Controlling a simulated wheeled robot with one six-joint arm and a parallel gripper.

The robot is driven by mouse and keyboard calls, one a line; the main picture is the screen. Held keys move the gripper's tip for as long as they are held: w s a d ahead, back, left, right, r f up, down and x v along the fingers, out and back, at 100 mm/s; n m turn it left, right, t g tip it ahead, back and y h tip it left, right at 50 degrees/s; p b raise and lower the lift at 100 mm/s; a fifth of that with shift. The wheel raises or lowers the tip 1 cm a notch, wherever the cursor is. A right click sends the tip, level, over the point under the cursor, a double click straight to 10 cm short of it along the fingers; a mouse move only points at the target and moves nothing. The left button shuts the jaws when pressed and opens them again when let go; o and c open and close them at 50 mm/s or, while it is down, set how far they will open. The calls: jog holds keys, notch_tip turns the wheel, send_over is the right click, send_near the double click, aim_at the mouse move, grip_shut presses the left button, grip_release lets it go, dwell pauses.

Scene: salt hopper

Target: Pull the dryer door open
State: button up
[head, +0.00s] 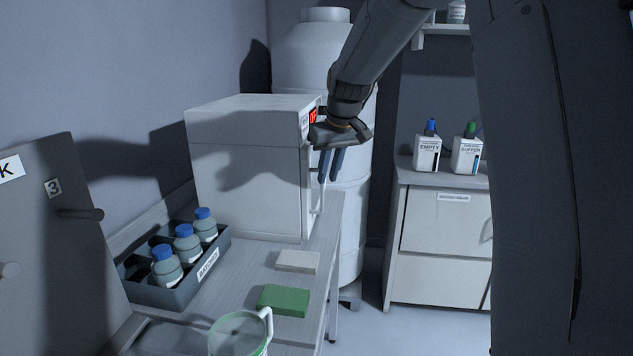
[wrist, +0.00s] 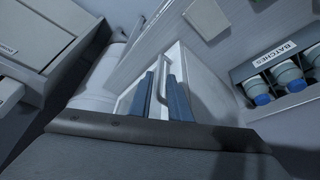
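The dryer (head: 245,165) is a white box with a red display, standing on the bench. Its door faces right in the head view, seen nearly edge-on, and looks shut. A pale vertical handle (head: 321,190) shows on the door; in the wrist view the handle (wrist: 163,88) is a light bar. My gripper (head: 331,178) is at the door's front, pointing down. In the wrist view its two blue fingers (wrist: 162,75) stand on either side of the handle, with visible gaps, so it looks open. Contact with the handle cannot be told.
A dark rack (head: 218,262) with blue-capped bottles, a white block (head: 298,261), a green block (head: 284,300) and a mug (head: 240,335) are on the bench (head: 250,262). A white tank (head: 350,215) stands behind the dryer. A cabinet (head: 447,223) with two bottles stands right.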

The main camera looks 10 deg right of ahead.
jog(key=w, duration=0.1)
jog(key=p, duration=0.2)
send_over(321, 208)
jog(key=shift+w+d+f, duration=0.1)
jog(key=shift+w+f, duration=0.05)
jog(key=shift+f, duration=1.55)
jog(key=shift+w+d+f, duration=0.1)
jog(key=shift+f, duration=1.6)
grip_shut()
